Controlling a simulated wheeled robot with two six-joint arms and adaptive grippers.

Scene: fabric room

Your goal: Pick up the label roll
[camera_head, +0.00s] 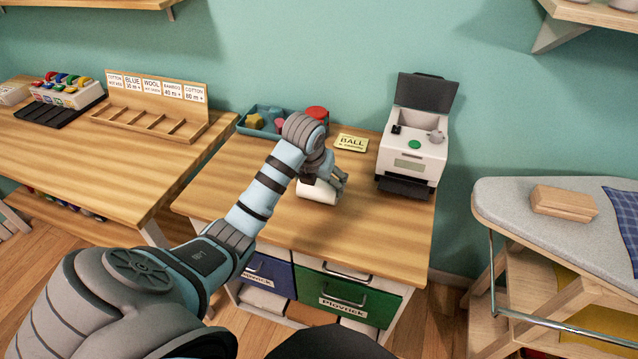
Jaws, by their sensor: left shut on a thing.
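The label roll (317,193) is a white cylinder lying on its side on the wooden table, or just above it; I cannot tell which. My left gripper (333,181) is shut on it from above, with its fingers at the roll's right part. The gripper and wrist hide the upper part of the roll. My right gripper is not in view.
A label printer (414,140) with its lid open stands right of the roll. Behind are a blue tray (243,131), a red round object (317,114) and a yellow card (351,142). The table front right is clear. An ironing board (500,200) stands at right.

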